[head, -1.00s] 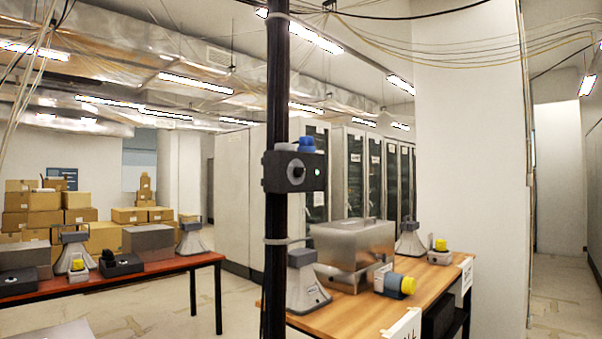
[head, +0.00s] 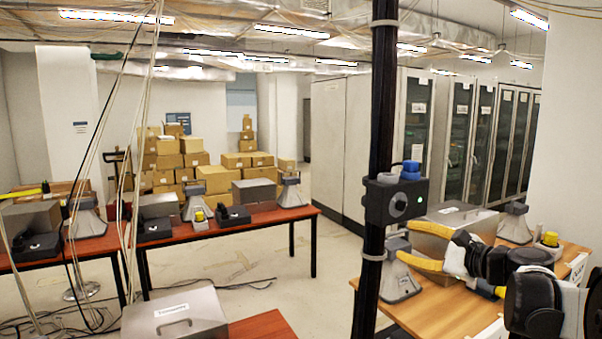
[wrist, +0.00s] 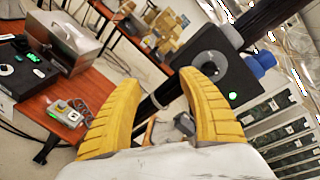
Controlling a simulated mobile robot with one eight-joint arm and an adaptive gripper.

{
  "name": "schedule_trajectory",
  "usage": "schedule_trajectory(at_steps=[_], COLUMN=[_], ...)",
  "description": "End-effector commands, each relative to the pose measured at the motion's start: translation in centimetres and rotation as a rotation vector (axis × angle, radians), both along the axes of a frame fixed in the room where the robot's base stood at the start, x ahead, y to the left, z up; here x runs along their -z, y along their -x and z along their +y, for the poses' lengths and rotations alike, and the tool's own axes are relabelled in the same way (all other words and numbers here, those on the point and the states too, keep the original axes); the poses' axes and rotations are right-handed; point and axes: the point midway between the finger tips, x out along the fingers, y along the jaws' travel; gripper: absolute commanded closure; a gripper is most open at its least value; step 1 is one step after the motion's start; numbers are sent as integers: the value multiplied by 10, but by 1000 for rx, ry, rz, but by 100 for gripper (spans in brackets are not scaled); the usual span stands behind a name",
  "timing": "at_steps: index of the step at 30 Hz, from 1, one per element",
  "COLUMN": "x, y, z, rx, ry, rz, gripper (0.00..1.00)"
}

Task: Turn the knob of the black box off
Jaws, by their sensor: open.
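A black box (head: 396,200) is fixed to a dark upright pole, with a round grey knob (head: 398,203) on its front, a small green light beside the knob and a blue part on top. In the wrist view the black box (wrist: 237,79) is tilted, and its knob (wrist: 211,66) lies just beyond the right fingertip, with the green light lit. My gripper (head: 402,247) is open and empty, its yellow fingers just below and right of the box in the head view. The fingers (wrist: 162,85) are spread wide in the wrist view. I see no contact with the knob.
The dark pole (head: 377,120) stands upright before me. A wooden table (head: 440,300) at right holds a metal case and grey horn-shaped devices. Red tables (head: 265,219) at left hold more cases and black boxes. A metal case (head: 174,318) is at the front. Open floor lies between.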

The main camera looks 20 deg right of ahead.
Motion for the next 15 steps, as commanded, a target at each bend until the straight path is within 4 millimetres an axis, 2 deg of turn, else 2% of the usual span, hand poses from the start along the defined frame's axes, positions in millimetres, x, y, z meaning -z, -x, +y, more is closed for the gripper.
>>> schedule_trajectory(at_steps=[1,3,6,11,15], x=[-26,-42,-52,-52,-52], y=[2,5,8,-5,-32], z=[-26,-48,-65,-67,-60], rx=[33,61,80,84,80], ry=[-57,-122,-173,-187,-186], rz=[-32,-72,-104,-111,-111], gripper=[51,51,51,51,51])
